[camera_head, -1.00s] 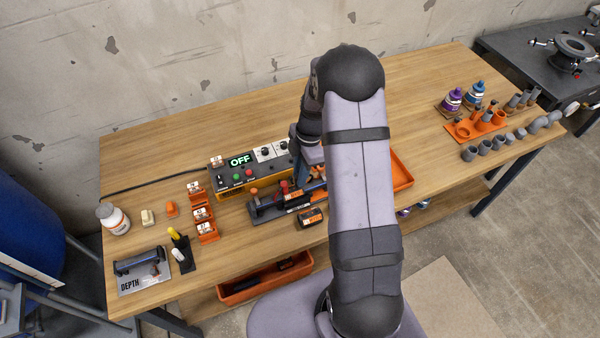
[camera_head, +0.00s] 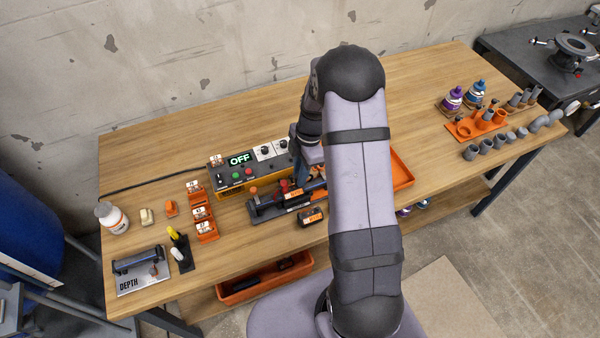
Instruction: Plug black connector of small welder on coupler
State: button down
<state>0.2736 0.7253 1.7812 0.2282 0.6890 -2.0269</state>
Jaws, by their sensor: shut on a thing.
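The small welder (camera_head: 236,178), a grey box with a yellow front edge, coloured buttons and a display reading OFF, stands at the middle of the bench. In front of it a dark pipe assembly lies in a fixture (camera_head: 262,213). The coupler is in this area, but its terminals are too small and partly hidden to tell apart. A red connector end (camera_head: 284,186) shows just above the assembly. My gripper (camera_head: 313,173) is over the right part of the assembly, largely hidden by my arm. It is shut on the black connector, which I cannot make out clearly.
An orange rack of small labelled parts (camera_head: 207,232) stands left of the fixture. A small black and orange block (camera_head: 311,217) lies in front. An orange tray (camera_head: 402,170) is behind my arm. Pipe fittings and bottles stand at right. The back of the bench is clear.

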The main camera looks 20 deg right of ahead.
jog(key=shift+f, duration=0.3)
dwell(0.5)
jog(key=c, duration=1.6)
grip_release()
jog(key=shift+o, duration=1)
jog(key=shift+r, duration=0.15)
jog(key=shift+r+p, duration=2.25)
jog(key=shift+r, duration=1.4)
